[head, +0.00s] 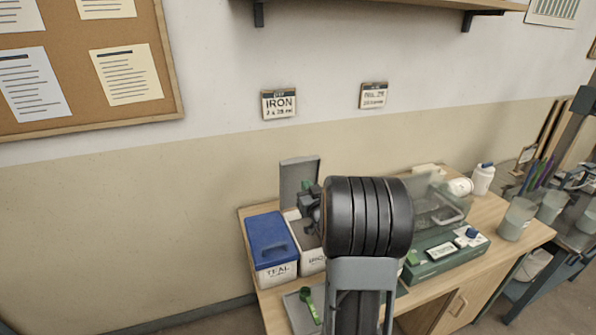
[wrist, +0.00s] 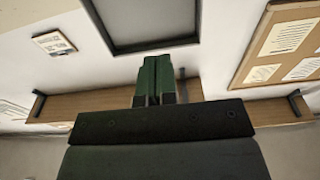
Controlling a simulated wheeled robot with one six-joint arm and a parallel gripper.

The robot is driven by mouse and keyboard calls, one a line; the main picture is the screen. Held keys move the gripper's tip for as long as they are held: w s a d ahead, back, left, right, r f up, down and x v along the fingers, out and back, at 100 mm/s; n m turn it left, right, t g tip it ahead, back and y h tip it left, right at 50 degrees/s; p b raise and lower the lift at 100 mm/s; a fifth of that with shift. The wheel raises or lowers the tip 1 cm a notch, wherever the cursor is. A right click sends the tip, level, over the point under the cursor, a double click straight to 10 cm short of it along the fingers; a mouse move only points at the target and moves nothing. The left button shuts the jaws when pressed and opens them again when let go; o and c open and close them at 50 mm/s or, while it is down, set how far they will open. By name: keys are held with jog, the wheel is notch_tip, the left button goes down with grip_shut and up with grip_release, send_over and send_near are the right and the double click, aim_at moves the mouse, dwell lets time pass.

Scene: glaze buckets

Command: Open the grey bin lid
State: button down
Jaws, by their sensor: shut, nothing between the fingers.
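The grey bin (head: 311,262), labelled IRON, stands on the bench next to the blue-lidded bin. Its grey lid (head: 295,184) stands raised, about upright, at the back of the bin. In the wrist view a grey framed panel, which looks like this lid (wrist: 150,22), fills the top middle. My gripper (head: 307,200) is over the bin, close in front of the lid. Its green fingers (wrist: 155,80) are shut with nothing between them. I cannot tell whether they touch the lid. My arm hides the right part of the bin.
The blue-lidded bin (head: 270,240), labelled TEAL, is shut at the left. A green scoop (head: 309,305) lies on a tray in front. A green box (head: 447,255), a clear container (head: 435,203) and a white bottle (head: 482,179) stand to the right. A shelf is on the wall above.

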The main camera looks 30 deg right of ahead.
aim_at(296, 168)
jog(key=p+x, duration=0.2)
jog(key=x, duration=0.5)
jog(key=shift+w+d+r, duration=0.1)
jog(key=shift+w+d, duration=0.05)
jog(key=shift+w, duration=0.15)
jog(key=shift+w, duration=0.1)
